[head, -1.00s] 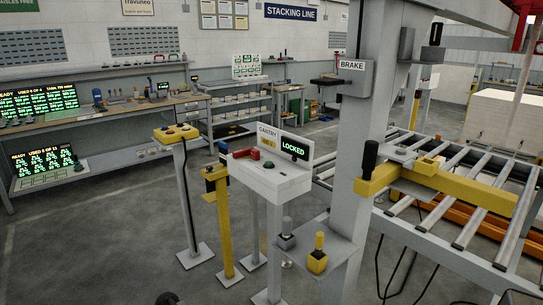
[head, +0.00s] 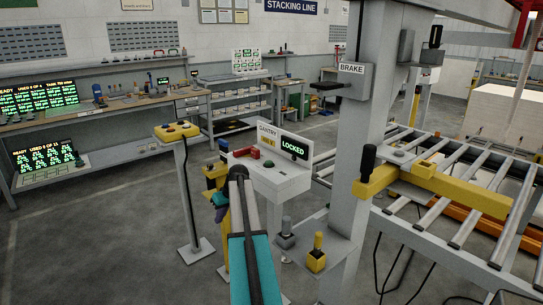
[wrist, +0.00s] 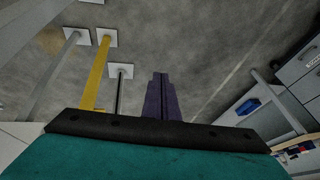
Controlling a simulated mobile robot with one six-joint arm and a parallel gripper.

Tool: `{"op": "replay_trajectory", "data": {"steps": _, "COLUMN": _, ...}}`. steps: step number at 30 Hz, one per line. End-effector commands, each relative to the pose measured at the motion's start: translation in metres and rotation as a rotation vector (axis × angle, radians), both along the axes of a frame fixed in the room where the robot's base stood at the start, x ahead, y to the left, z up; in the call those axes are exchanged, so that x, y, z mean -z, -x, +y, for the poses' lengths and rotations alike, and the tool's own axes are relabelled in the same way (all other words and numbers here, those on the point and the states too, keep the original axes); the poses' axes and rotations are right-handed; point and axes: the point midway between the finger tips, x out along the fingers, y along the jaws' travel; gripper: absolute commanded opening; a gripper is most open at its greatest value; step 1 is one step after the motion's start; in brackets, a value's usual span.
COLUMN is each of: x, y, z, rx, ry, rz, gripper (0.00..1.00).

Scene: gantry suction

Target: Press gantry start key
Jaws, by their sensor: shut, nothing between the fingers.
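The gantry console (head: 285,182) is a white box on a post, with a back panel marked GANTRY and a green-lit LOCKED display (head: 295,147). A green button (head: 268,164) and a red part (head: 241,153) sit on its top. Which one is the start key, I cannot tell for sure. My gripper (head: 219,209) is purple and shut, left of the console and lower than its top, near the yellow post. My teal arm hides part of the console's front. In the wrist view my shut fingers (wrist: 159,82) are empty over the floor; the console's controls do not show there.
A yellow button box (head: 177,131) on a grey post stands left. The column (head: 365,120) with a BRAKE box (head: 352,75), a shelf with a yellow lever (head: 317,252) and the roller conveyor (head: 470,190) stand right. Open floor (head: 100,240) lies at left.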

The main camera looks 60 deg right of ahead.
Motion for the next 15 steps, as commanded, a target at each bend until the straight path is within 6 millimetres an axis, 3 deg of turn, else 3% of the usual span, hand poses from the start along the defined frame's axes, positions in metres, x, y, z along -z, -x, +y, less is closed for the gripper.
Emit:
{"op": "replay_trajectory", "data": {"steps": 1, "x": -0.026, "y": 0.004, "z": -0.026, "rx": 0.012, "ry": 0.018, "rz": -0.022, "gripper": 0.0}}
{"op": "replay_trajectory", "data": {"steps": 3, "x": -0.057, "y": 0.013, "z": -0.054, "rx": 0.022, "ry": 0.04, "rz": -0.053, "gripper": 0.0}}
{"op": "replay_trajectory", "data": {"steps": 8, "x": -0.131, "y": 0.04, "z": -0.114, "rx": 0.042, "ry": 0.099, "rz": -0.116, "gripper": 0.0}}
{"op": "replay_trajectory", "data": {"steps": 15, "x": -0.241, "y": 0.096, "z": -0.193, "rx": 0.073, "ry": 0.198, "rz": -0.195, "gripper": 0.0}}
